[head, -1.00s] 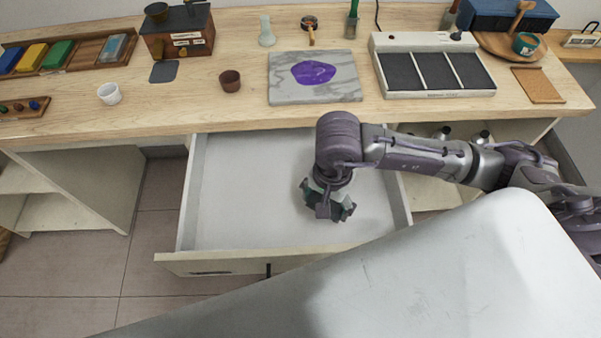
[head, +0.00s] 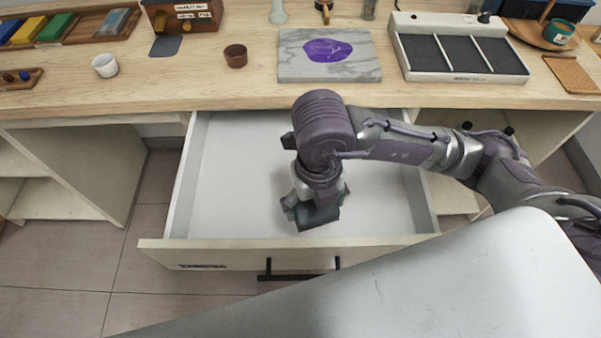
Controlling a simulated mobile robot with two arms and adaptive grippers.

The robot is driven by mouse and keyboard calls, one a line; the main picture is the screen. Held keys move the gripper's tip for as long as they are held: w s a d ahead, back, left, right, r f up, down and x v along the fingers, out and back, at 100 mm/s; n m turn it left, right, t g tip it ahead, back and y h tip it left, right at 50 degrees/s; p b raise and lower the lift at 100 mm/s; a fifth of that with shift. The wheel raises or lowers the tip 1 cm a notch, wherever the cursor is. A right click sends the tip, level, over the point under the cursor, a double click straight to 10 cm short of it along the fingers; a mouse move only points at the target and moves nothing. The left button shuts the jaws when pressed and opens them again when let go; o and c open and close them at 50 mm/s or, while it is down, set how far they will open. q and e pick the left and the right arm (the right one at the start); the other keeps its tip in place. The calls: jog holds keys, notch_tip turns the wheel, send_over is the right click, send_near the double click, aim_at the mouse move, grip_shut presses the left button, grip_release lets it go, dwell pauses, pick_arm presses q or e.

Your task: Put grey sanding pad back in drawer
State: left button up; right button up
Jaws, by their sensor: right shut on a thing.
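The drawer (head: 235,170) is pulled open below the worktop, and its pale floor is bare. My right gripper (head: 312,206) is inside the drawer's outline, over its front half, pointing down. It is shut on the grey sanding pad (head: 319,217), a dark grey block at the fingertips. The wrist and fingers hide part of the pad, and I cannot tell whether it touches the drawer floor. My left gripper is not in view.
On the worktop are a marble slab (head: 300,68) with a purple patch, a brown cup (head: 236,57), a white cup (head: 104,66), a flat dark square (head: 166,46) and a white-framed panel unit (head: 455,76). The drawer front (head: 215,254) bounds the near side.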

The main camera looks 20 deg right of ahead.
jog(key=m, duration=0.1)
jog(key=m+b, duration=0.1)
jog(key=m, duration=0.1)
jog(key=shift+s+a+f, duration=0.1)
jog(key=shift+a+f, duration=0.05)
jog(key=shift+f, duration=0.05)
jog(key=shift+w+f, duration=0.15)
jog(key=shift+w, duration=0.05)
jog(key=w+d+f, duration=0.1)
jog(key=w+f, duration=0.1)
jog(key=w, duration=0.1)
jog(key=w+d+f, duration=0.2)
jog(key=w, duration=0.2)
jog(key=w+d+f, duration=0.1)
jog(key=w+f, duration=0.1)
jog(key=w, duration=0.1)
jog(key=shift+w+d+f, duration=0.15)
jog(key=shift+w+f, duration=0.05)
jog(key=shift+f, duration=0.1)
notch_tip(320, 180, down, 4)
jog(key=shift+r, duration=0.1)
jog(key=shift+f, duration=0.25)
jog(key=o, duration=1)
jog(key=shift+c, duration=0.2)
jog(key=shift+r, duration=0.1)
